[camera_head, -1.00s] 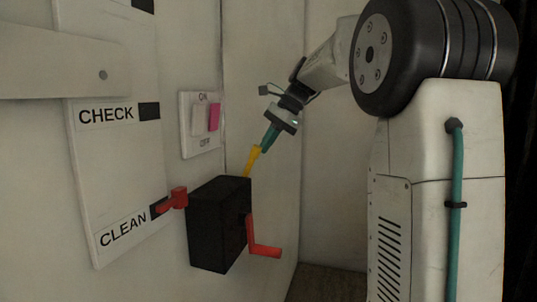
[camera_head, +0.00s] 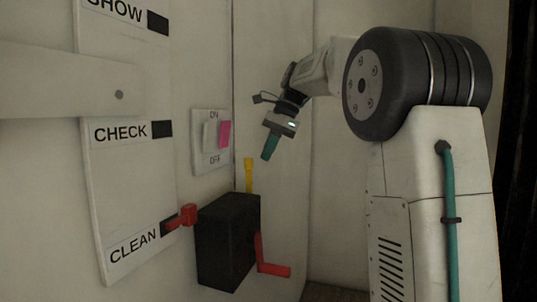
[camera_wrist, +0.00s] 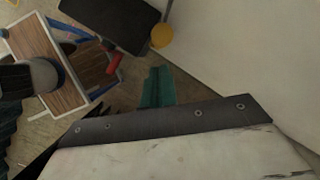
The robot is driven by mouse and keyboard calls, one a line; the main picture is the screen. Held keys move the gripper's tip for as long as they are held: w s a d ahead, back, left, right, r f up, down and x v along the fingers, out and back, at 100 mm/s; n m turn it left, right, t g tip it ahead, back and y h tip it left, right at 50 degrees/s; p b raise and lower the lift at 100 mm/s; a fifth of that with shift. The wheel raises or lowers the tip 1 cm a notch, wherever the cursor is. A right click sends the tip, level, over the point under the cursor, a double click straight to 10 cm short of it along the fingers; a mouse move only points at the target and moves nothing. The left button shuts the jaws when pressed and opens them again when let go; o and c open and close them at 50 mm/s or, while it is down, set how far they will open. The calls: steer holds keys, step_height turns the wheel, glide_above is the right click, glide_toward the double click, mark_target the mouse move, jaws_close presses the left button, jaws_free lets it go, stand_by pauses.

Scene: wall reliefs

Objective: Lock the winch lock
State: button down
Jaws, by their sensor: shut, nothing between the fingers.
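The winch is a black box (camera_head: 228,240) on the wall with a red crank (camera_head: 270,262) at its right side. The yellow lock lever (camera_head: 249,174) stands upright on top of the box. My gripper (camera_head: 268,150), with teal fingers, is shut and empty, above and to the right of the lever and apart from it. In the wrist view, the gripper fingers (camera_wrist: 158,88) point toward the black box (camera_wrist: 108,22), the yellow lever's round end (camera_wrist: 162,36) and a red handle (camera_wrist: 114,62).
A red pointer (camera_head: 184,215) left of the box sits at the CLEAN mark of a white label board (camera_head: 130,190). A switch plate (camera_head: 211,160) with a pink-and-white rocker is on the wall above the box. A wooden-topped item (camera_wrist: 65,65) shows in the wrist view.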

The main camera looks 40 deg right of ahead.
steer(key=shift+d, duration=0.15)
steer(key=d+r, duration=0.6)
steer(key=r, duration=0.3)
steer(key=shift+s+r, duration=0.35)
steer(key=shift+s, duration=0.1)
